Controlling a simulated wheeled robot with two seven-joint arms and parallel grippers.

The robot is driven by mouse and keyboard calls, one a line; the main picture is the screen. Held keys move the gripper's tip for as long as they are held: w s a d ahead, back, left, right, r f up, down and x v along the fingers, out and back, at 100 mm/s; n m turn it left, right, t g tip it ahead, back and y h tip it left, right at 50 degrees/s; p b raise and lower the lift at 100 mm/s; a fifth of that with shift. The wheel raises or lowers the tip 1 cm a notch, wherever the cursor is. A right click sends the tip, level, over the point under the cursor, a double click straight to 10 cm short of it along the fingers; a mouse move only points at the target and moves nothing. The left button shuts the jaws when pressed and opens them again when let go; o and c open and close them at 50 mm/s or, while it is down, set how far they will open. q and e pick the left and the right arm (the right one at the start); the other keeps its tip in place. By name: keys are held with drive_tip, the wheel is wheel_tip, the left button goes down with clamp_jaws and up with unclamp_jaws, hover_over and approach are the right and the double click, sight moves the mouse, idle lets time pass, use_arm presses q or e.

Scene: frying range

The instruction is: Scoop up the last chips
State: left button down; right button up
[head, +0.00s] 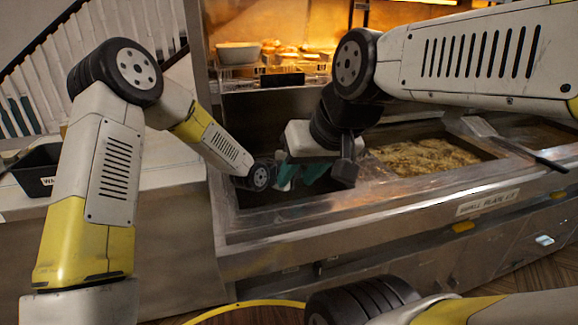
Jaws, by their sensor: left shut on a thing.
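Golden chips (425,156) lie in the steel fryer well, in the right part of the range. My left arm reaches over the well's left end. My left gripper (281,176) is largely hidden at its wrist, among teal parts. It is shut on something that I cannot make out. My right arm comes in from the upper right, and a pale gripper body with teal parts (306,170) hangs below its dark wrist, close to the left wrist. The overlap hides which teal parts belong to which gripper. I cannot tell whether the right gripper is open.
A grey, scoop-like utensil (487,128) with a dark handle (540,160) rests across the range's right side. The fryer's steel front rim (370,212) runs below my grippers. A dark bin (38,170) stands on the left counter (170,165). A pale bowl (238,53) sits on a back shelf.

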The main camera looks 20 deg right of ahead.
use_arm(q)
drive_tip(key=shift+s+r+m+t+h, duration=0.15)
drive_tip(key=shift+s+r+m+t, duration=0.2)
drive_tip(key=shift+s+r, duration=0.5)
drive_tip(key=shift+s+r+m+t+h, duration=0.1)
drive_tip(key=shift+s+r+m+t, duration=0.2)
drive_tip(key=shift+s+r, duration=0.5)
drive_tip(key=shift+s+r+m+t+h, duration=0.15)
drive_tip(key=shift+s+r+m+t, duration=0.3)
drive_tip(key=shift+r, duration=0.7)
drive_tip(key=shift+s, duration=0.15)
